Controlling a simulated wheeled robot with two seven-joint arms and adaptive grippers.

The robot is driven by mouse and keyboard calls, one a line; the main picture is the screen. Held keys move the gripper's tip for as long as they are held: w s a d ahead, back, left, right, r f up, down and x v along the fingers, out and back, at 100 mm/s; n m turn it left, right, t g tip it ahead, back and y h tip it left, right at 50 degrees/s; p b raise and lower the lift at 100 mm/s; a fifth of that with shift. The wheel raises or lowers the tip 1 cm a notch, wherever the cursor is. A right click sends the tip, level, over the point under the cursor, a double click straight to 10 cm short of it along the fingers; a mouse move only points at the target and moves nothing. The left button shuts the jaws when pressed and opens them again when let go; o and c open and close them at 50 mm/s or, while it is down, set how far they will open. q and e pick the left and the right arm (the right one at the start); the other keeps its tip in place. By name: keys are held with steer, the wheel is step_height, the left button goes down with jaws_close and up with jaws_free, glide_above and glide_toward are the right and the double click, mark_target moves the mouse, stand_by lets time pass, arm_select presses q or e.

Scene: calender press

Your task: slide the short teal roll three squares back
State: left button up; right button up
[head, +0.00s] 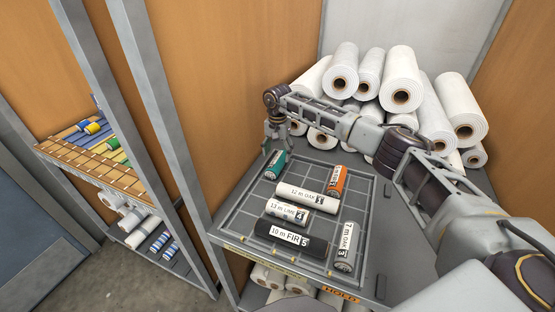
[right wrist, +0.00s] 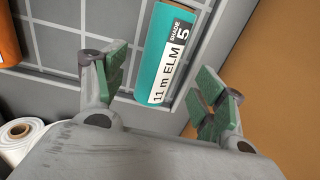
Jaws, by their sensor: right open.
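The short teal roll (head: 275,164) lies at the far left of the gridded board (head: 231,223), lengthwise front to back. In the right wrist view the teal roll (right wrist: 160,45) carries a white label reading 11 m ELM, shade 5. My right gripper (head: 275,148) is above the roll's back end, pointing down. In the right wrist view its green-padded fingers (right wrist: 160,88) are apart, one on each side of the roll's near end, with gaps at both sides. I see no contact. My left gripper is out of view.
An orange roll (head: 338,181) lies to the right. A white 12 m OAK roll (head: 312,198), a 13 m LIME roll (head: 282,209), a black 10 m FIR roll (head: 272,230) and a grey 7 m OAK roll (head: 346,248) lie nearer. White rolls (head: 401,75) are stacked behind the board.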

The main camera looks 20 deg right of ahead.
mark_target(278, 159)
step_height(278, 159, up, 6)
stand_by(0.4)
